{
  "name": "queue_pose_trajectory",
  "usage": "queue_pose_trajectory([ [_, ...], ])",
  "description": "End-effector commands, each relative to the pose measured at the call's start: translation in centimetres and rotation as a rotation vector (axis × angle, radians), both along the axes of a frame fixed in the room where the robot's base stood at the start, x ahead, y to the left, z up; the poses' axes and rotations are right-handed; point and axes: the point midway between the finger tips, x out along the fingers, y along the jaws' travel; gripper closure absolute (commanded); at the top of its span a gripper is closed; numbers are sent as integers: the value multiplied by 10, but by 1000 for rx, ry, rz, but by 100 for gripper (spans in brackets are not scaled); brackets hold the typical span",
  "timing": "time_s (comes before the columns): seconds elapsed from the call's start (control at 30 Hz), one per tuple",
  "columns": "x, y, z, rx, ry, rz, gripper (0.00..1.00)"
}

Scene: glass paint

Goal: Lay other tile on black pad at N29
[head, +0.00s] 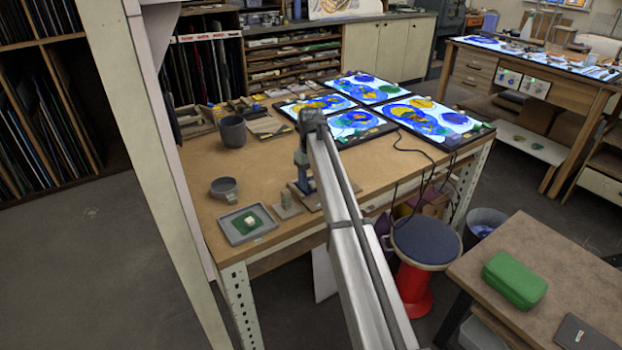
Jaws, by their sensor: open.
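On the near left of the wooden workbench (205,170) lies a shallow grey tray (226,216). A dark green square (240,232) lies in it, with a small pale piece (249,221) on top. A small grey block or pad (287,207) sits just right of the tray. I cannot tell which piece is the other tile or which is the black pad, and no N29 mark is readable. I cannot make out my gripper's fingers anywhere.
A grey bowl (224,186) and a dark cup (232,131) stand behind the tray. A small upright blue-grey device (301,163) stands beside the bar. Lit panels with blue and yellow glass (435,118) cover the bench's far right. Bare wood lies around the bowl.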

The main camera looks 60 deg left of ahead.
Motion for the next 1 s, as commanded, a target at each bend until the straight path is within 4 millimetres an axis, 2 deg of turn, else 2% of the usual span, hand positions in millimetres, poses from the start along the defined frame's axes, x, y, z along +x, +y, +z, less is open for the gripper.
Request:
queue_pose_trajectory([
  [0.17,0,0,3,0,0,0,48],
  [0.27,0,0,12,1,0,0,48],
  [0.7,1,1,94,2,-1,0,48],
  [1.0,0,0,131,0,0,0,48],
])
